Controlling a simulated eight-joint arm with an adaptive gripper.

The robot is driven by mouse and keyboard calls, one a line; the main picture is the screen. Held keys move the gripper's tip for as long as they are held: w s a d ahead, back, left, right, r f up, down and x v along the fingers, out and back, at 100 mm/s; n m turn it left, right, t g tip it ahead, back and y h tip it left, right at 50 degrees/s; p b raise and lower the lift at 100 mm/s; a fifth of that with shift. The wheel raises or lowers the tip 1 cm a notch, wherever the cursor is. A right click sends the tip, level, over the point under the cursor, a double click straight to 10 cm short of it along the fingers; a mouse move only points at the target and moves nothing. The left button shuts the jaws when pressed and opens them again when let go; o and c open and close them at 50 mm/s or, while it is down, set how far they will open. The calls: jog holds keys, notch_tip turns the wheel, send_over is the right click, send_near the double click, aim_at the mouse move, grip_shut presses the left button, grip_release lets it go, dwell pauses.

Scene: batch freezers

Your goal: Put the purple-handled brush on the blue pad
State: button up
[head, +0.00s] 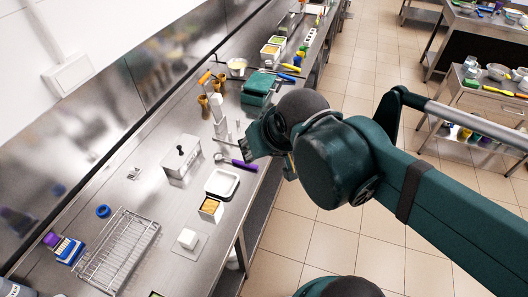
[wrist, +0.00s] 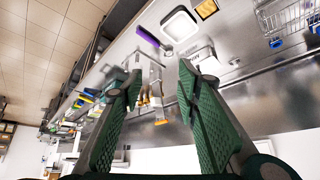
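A purple-handled tool (head: 244,165) lies on the steel counter, its pale small head pointing left; I cannot tell for sure that it is the brush. Its purple handle also shows in the wrist view (wrist: 147,36), beyond the fingertips at the top. My gripper (head: 248,145) is above the counter's front edge, close to the handle in the picture and partly hidden by my arm. In the wrist view its two green fingers (wrist: 159,88) are wide apart with nothing held between them. I cannot make out a blue pad with certainty.
A white square dish (head: 221,184) and a small box with orange contents (head: 210,208) stand near the tool. A metal box (head: 181,158) stands behind. A wire rack (head: 118,250) and a blue ring (head: 103,211) are at left. A green case (head: 259,87) is farther along the counter.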

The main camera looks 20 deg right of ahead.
jog(key=shift+s+d+f, duration=0.45)
jog(key=shift+s+d, duration=0.15)
jog(key=shift+s, duration=0.05)
notch_tip(320, 180, down, 13)
jog(key=b, duration=1.3)
dwell(0.6)
